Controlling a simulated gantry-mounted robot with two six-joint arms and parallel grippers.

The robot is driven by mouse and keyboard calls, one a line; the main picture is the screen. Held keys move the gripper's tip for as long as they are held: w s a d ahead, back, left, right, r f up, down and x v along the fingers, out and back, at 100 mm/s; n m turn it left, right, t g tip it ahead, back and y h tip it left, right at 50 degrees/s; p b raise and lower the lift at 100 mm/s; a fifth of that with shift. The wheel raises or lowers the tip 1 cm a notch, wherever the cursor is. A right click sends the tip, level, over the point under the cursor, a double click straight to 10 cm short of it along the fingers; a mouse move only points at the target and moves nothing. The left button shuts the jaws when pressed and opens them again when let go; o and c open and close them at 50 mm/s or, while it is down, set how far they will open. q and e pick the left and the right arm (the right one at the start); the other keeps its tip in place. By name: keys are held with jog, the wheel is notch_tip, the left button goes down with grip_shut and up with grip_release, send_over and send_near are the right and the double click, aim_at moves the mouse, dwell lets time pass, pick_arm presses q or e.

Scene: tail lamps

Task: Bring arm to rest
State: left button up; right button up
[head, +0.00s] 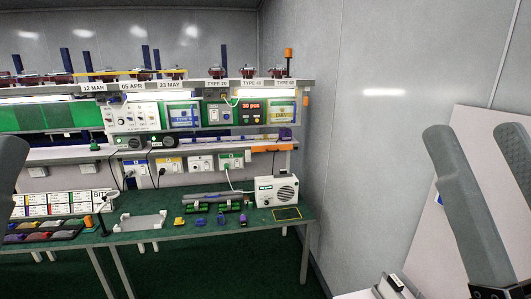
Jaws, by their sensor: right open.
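My right gripper (476,130) is large and close at the right edge of the head view. Its two grey fingers stand apart with nothing between them, in front of the grey wall and a pale panel. A dark grey part of my left arm or gripper (10,160) is cut off by the left edge; its jaws cannot be made out. Neither arm touches anything that I can see. Dark red items (171,72), possibly lamps, stand in a row on the top shelf (215,86) above date and type labels.
A green-topped bench (200,236) holds a white tray (141,221), small coloured parts and a white speaker-like box (277,191). Dark trays of coloured parts (45,231) lie at left. An orange-topped post (288,55) rises at the shelf's right end. Green floor lies below.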

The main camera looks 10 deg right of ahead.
notch_tip(320, 180, up, 17)
jog(key=p, duration=1.3)
jog(key=shift+f+p, duration=0.15)
jog(key=shift+p, duration=0.2)
jog(key=shift+f, duration=0.1)
